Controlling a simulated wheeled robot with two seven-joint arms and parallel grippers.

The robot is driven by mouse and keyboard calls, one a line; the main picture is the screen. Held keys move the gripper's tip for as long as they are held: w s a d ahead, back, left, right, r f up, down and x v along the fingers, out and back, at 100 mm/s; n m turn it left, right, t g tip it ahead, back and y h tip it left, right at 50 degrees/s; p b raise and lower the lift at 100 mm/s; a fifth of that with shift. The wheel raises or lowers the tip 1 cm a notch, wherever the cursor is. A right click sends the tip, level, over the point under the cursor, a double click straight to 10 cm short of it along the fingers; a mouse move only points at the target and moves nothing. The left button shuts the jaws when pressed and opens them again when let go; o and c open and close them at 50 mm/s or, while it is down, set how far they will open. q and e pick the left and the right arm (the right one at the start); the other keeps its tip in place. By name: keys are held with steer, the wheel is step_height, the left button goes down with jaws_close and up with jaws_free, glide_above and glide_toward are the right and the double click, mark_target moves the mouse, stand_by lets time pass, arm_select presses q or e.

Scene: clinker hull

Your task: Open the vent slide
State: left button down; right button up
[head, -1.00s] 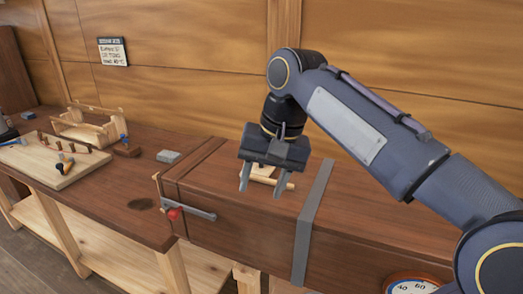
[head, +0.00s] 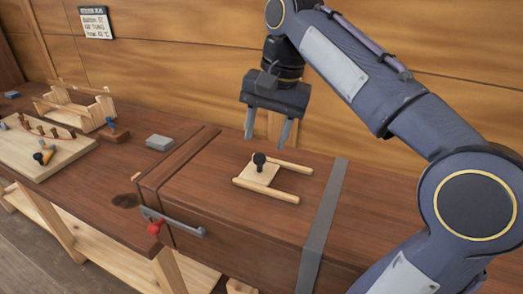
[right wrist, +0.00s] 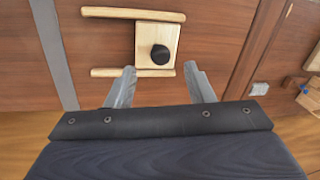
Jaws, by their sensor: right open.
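The vent slide is a pale wooden plate (head: 257,177) with a black knob (head: 259,159), lying between two wooden rails (head: 281,165) on top of the long brown box (head: 215,180). The plate sits toward the left end of the rails, with a gap between them on the right. My right gripper (head: 267,138) is open and empty, apart from the knob, above and behind it in the head view. The right wrist view shows the plate (right wrist: 146,22) and knob (right wrist: 160,54) beyond the fingertips (right wrist: 158,76). My left gripper is out of view.
A grey strap (head: 325,220) crosses the box right of the rails. The bench at left holds a grey block (head: 159,143), a pegged board (head: 40,148) and a wooden frame (head: 78,104).

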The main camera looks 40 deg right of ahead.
mark_target(261, 155)
steer(key=f, duration=0.5)
steer(key=shift+w+a+f+b, duration=0.35)
steer(key=shift+w+b, duration=0.05)
jaws_close()
